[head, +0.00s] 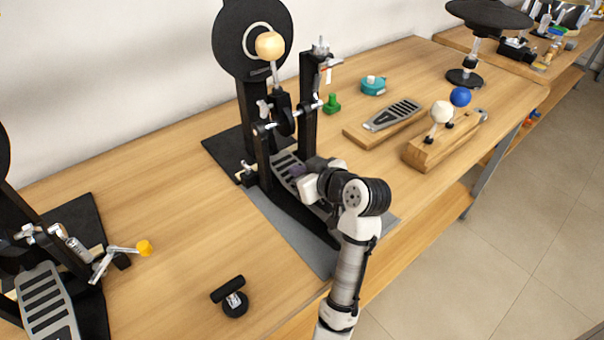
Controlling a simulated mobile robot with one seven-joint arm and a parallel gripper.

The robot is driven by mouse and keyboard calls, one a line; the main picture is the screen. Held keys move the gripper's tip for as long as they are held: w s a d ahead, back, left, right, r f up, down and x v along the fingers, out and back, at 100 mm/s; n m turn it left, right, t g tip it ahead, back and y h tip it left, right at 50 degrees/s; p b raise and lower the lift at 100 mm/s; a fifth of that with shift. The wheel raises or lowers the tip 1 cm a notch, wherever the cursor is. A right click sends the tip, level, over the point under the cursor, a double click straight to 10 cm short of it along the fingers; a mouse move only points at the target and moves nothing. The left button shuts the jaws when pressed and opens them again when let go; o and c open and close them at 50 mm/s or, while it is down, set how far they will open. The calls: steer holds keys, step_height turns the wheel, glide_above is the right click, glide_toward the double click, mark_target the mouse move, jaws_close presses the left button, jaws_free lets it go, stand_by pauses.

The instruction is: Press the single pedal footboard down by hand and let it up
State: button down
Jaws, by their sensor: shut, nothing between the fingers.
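The single pedal stands in the middle of the bench in the head view. Its slotted grey footboard (283,169) slopes between the black posts and is partly covered by my arm. The round cream beater (270,45) stands up in front of a black round pad (250,22). My gripper (300,182) is over the footboard, with its fingers shut and empty. I cannot tell whether the fingertips touch the board. The lower part of the footboard is hidden behind my wrist.
Another pedal (45,300) with a yellow-tipped beater stands at the left. A small black T-shaped part (233,297) lies at the front. Wooden blocks with a grey footplate (393,115) and with white and blue balls (441,112) are at the right.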

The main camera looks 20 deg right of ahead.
steer(key=shift+f, duration=0.25)
step_height(320, 180, up, 4)
steer(key=p, duration=0.3)
steer(key=shift+w+f, duration=0.1)
steer(key=shift+f, duration=0.1)
steer(key=s+d, duration=0.1)
steer(key=s, duration=0.2)
steer(key=s+d, duration=0.1)
steer(key=s, duration=0.3)
steer(key=s+d, duration=0.2)
steer(key=s, duration=0.2)
steer(key=shift+s, duration=0.2)
steer(key=shift+r+p, duration=0.15)
steer(key=shift+p, duration=0.2)
step_height(320, 180, up, 4)
steer(key=p, duration=0.3)
